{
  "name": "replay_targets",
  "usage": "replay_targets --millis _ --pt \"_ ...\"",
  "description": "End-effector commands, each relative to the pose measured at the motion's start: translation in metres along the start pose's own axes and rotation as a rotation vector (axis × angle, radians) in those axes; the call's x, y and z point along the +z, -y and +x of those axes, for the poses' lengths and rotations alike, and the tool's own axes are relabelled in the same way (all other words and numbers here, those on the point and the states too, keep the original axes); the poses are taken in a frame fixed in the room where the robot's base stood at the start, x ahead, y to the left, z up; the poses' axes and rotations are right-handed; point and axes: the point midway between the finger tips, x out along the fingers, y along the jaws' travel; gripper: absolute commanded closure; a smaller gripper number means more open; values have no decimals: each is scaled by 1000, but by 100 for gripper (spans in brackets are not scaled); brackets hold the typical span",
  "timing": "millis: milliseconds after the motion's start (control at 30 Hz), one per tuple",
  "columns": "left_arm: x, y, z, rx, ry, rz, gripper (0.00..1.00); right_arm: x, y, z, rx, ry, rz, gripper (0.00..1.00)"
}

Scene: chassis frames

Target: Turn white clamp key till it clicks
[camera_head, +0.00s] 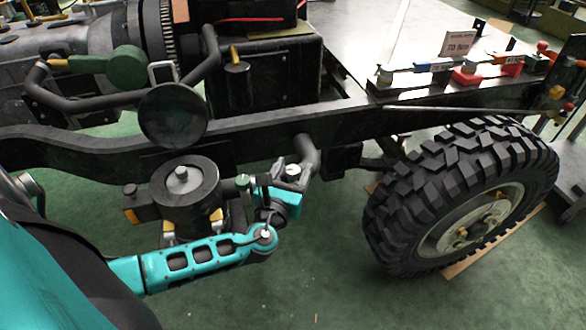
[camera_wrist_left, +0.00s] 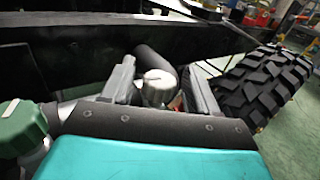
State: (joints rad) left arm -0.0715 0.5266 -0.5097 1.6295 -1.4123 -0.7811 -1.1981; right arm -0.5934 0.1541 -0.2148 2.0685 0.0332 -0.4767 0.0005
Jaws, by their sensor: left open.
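The white clamp key (camera_wrist_left: 158,86) is a pale, rounded knob with a slot-like mark across its top. It sits at the end of a dark curved pipe (camera_wrist_left: 150,58). In the head view the key (camera_head: 293,170) shows small beside the chassis rail. My left gripper (camera_head: 288,178) reaches it from the near side. In the left wrist view my left gripper (camera_wrist_left: 160,84) is open, with one finger on each side of the key. I cannot tell whether either finger touches it. The key's lower part is hidden behind the gripper body. My right gripper is not in view.
A green-capped fitting (camera_wrist_left: 22,128) is close to the gripper's left. A dark round canister (camera_head: 180,190) stands left of the gripper in the head view. The black chassis rail (camera_head: 240,137) runs behind, and a large tyre (camera_head: 460,195) is to the right. Green floor lies open in front.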

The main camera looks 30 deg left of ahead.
Motion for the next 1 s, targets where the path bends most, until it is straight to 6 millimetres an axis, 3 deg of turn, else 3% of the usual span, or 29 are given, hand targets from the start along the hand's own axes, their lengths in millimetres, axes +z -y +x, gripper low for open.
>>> replay_targets --millis 400,600,1000 --pt "0 0 -83 -2 -4 0 41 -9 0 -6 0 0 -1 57" --pt "0 0 -114 -1 -1 1 41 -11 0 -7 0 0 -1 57" --pt "0 0 -124 -1 1 0 41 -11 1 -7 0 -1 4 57"
